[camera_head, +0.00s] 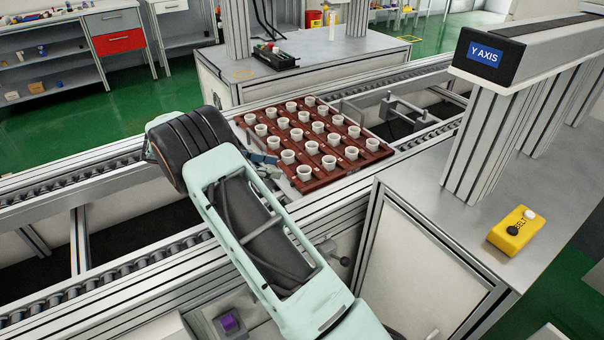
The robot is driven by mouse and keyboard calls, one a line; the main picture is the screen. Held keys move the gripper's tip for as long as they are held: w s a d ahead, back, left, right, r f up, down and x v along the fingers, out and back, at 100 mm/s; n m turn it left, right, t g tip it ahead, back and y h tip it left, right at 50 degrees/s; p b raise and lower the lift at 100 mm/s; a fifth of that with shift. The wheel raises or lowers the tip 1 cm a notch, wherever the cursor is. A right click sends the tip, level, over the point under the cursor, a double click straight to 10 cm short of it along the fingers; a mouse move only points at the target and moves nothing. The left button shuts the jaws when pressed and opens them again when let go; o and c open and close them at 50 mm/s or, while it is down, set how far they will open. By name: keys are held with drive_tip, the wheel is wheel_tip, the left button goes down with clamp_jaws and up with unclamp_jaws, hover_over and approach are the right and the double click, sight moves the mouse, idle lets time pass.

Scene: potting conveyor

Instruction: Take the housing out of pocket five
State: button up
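A dark red-brown tray (338,171) sits on the conveyor near the middle of the view. White cup-shaped housings (304,172) stand upright in rows in its pockets. The pocket markings are too small to read, so I cannot tell which pocket is five. My gripper (268,168) is at the tray's left near edge, beside the nearest housings. My own arm hides much of it and part of the tray's left edge. I cannot tell whether its fingers are open or whether they touch a housing.
The roller conveyor (85,272) runs from lower left to upper right. Metal bracketry (400,107) stands just beyond the tray. A gantry beam labelled Y AXIS (530,45) rises at right on posts. A yellow button box (514,231) lies on the right bench. A workbench (345,52) stands behind.

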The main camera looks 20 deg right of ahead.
sight(309, 171)
drive_tip(key=x, duration=0.3)
drive_tip(key=b+x, duration=0.1)
drive_tip(key=x, duration=0.4)
drive_tip(key=shift+s+d+r, duration=0.15)
drive_tip(key=shift+d+r, duration=0.05)
drive_tip(key=shift+d, duration=0.2)
drive_tip(key=c, duration=0.6)
